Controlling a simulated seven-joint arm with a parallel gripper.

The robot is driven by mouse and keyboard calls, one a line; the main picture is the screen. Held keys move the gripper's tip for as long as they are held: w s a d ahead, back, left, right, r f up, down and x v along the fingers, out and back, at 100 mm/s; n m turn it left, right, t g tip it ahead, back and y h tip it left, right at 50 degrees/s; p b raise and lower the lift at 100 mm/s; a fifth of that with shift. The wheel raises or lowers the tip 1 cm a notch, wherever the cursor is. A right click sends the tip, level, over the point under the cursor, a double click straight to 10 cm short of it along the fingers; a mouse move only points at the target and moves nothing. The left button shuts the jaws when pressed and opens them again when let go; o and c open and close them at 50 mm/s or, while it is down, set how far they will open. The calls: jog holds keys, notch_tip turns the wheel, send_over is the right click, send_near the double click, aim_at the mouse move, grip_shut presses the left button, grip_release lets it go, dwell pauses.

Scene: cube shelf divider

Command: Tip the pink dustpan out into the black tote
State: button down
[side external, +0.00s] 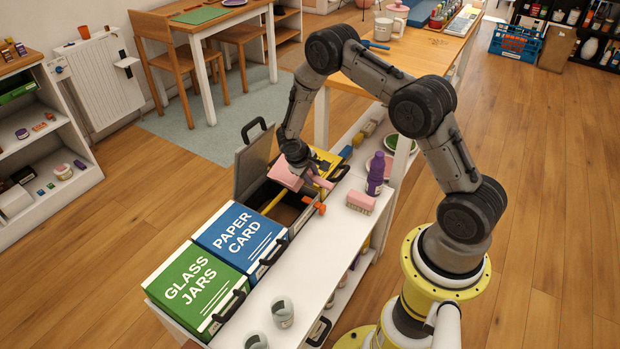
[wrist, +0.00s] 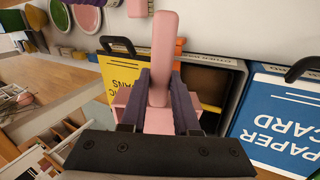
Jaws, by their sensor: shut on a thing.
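The pink dustpan (side external: 286,177) is held up over an open bin, with its handle (wrist: 160,60) between my gripper's fingers. My gripper (side external: 306,172) is shut on the handle; in the wrist view its fingers (wrist: 159,100) press on both sides. The pan part (wrist: 160,122) is mostly hidden behind the gripper, and I cannot see what it holds. The open bin, which looks like the black tote (side external: 285,210), has its dark lid (side external: 251,163) raised at the back. Its brown inside (wrist: 212,88) shows beside the handle in the wrist view.
A blue paper-card bin (side external: 240,236) and a green glass-jars bin (side external: 196,286) stand closed on one side, a yellow-lidded bin (wrist: 128,80) on the other.

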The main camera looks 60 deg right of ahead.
jog(key=shift+d+y, duration=0.2)
jog(key=shift+y, duration=0.2)
jog(key=shift+d+f+y, duration=0.15)
jog(key=shift+f+y, duration=0.15)
jog(key=shift+y, duration=0.7)
jog(key=shift+d+f+y, duration=0.1)
jog(key=shift+f+y, duration=0.2)
jog(key=shift+y, duration=0.7)
jog(key=shift+t, duration=0.3)
